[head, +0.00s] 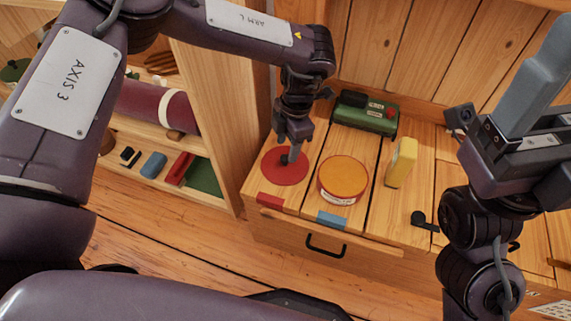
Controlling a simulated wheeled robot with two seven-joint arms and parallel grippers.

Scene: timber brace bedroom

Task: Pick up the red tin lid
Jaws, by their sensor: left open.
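The red tin lid (273,166) is a flat red disc lying on the wooden cabinet top, near its left front corner. My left gripper (289,155) points down over the lid, with its fingertips over the middle of the disc. It is open, and I cannot tell whether the fingertips touch the lid. A round tin (343,176) with an orange top and red rim stands just right of the lid. My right gripper (535,85) is raised at the right edge, away from the lid; its jaw state is unclear.
A green box-like device (365,112) stands at the back of the cabinet top. A yellow block (401,161) stands right of the tin. Red (270,201) and blue (331,220) tabs lie at the front edge above a black drawer handle (325,246). Shelves stand left.

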